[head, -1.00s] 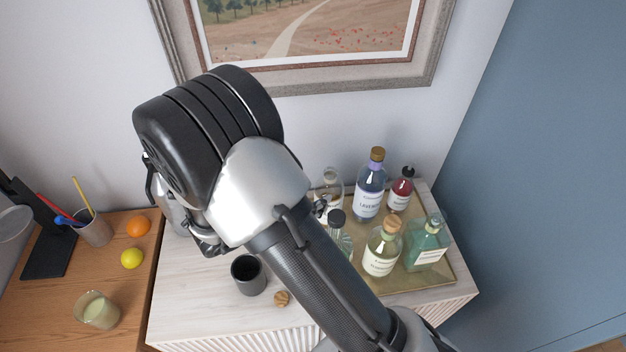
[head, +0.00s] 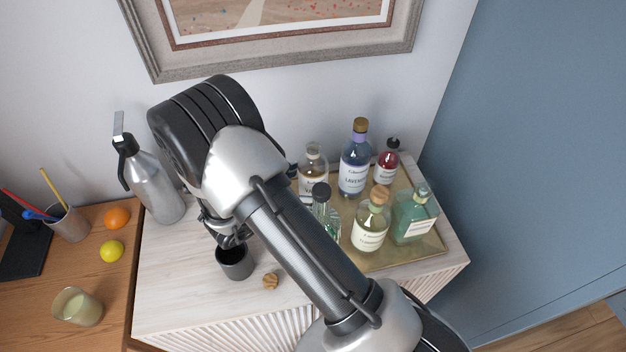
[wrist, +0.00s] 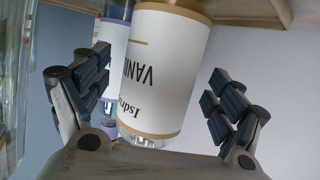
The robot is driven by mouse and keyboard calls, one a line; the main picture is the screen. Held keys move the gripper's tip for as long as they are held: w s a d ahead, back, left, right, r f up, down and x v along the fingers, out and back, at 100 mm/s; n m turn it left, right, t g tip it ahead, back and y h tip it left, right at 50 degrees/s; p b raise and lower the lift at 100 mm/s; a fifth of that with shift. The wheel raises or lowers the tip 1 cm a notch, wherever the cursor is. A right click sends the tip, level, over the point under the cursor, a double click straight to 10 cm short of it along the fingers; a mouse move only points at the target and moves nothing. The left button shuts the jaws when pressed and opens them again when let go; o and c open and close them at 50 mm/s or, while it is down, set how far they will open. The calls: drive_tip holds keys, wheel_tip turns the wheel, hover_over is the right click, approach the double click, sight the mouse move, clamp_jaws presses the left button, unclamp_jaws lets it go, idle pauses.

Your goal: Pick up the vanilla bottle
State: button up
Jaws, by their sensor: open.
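The vanilla bottle (head: 313,170) is a clear bottle with a pale label, standing at the back left of the tray in the head view, its lower part hidden by my arm. In the wrist view the vanilla bottle (wrist: 168,65) is large and central, its white, gold-edged label reading "VANI". My gripper (wrist: 157,70) is open, with one finger to each side of the bottle in the picture. No contact shows, and I cannot tell how deep the bottle sits between the fingers. In the head view my gripper is mostly hidden behind my arm.
A lavender bottle (head: 354,165) stands close to the right of the vanilla bottle, and a dark-capped bottle (head: 322,205) in front. Other bottles share the gold tray (head: 400,257). A grey flask (head: 150,180), dark cup (head: 234,264) and wooden stopper (head: 270,281) stand left of it.

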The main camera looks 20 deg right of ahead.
drive_tip(key=shift+x, duration=1.2)
drive_tip(key=shift+c, duration=0.4)
drive_tip(key=c, duration=1.6)
drive_tip(key=shift+r, duration=0.1)
drive_tip(key=shift+c, duration=0.7)
drive_tip(key=shift+w+r, duration=0.1)
drive_tip(key=shift+r, duration=0.05)
